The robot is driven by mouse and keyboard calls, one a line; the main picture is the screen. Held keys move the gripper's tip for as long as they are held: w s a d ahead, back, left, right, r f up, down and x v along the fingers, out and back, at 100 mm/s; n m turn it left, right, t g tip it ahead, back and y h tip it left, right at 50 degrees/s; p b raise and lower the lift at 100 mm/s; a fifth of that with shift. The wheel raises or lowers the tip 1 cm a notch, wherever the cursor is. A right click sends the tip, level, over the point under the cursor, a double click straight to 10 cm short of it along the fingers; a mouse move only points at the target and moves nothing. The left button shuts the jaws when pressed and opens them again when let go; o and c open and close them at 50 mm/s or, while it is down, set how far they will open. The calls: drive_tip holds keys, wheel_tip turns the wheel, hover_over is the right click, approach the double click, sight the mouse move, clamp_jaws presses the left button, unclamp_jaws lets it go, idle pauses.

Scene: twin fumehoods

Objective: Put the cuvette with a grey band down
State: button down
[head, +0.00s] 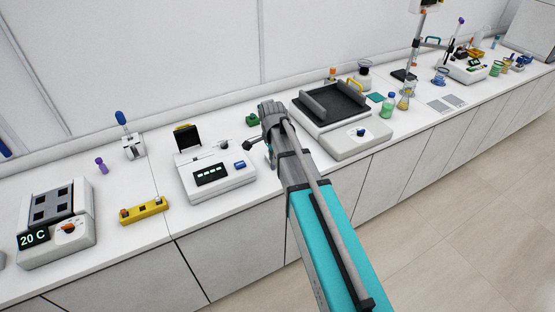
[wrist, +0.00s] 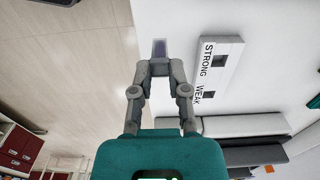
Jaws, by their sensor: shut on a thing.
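In the wrist view, my gripper (wrist: 160,64) is shut on a small translucent, greyish-violet cuvette (wrist: 159,47). The cuvette sticks out past the fingertips over the white bench, near its front edge. Its grey band is not clear at this size. A white block (wrist: 208,78) marked STRONG and WEAK, with two dark square openings, lies to the right of the cuvette and apart from it. In the head view, my gripper (head: 271,118) is between the instrument with the open dark lid and the shaker. The held cuvette cannot be made out there.
The instrument (head: 217,179) with a display stands left of my gripper. A shaker (head: 350,143) stands to its right. A yellow rack (head: 143,209) and a heater reading 20 C (head: 68,243) are further left. A green object (head: 252,120) lies behind. The bench (head: 175,245) drops off in front.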

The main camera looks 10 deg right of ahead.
wheel_tip(320, 180, up, 6)
drive_tip(key=s+a+p, duration=0.1)
drive_tip(key=a+p, duration=0.1)
drive_tip(key=p, duration=0.4)
drive_tip(key=shift+s+r, duration=0.15)
drive_tip(key=shift+r, duration=0.1)
drive_tip(key=shift+a, duration=0.1)
drive_tip(key=w+d+f+b, duration=0.5)
drive_tip(key=w+f+b, duration=0.3)
drive_tip(key=w, duration=0.4)
drive_tip(key=shift+w+f+b, duration=0.15)
drive_tip(key=shift+f+b, duration=0.25)
drive_tip(key=shift+f, duration=0.15)
drive_tip(key=shift+w+d+f+b, duration=0.15)
drive_tip(key=shift+w+f+b, duration=0.3)
drive_tip(key=shift+f+b, duration=0.25)
drive_tip(key=shift+s+f+b, duration=0.1)
drive_tip(key=shift+f+b, duration=1.2)
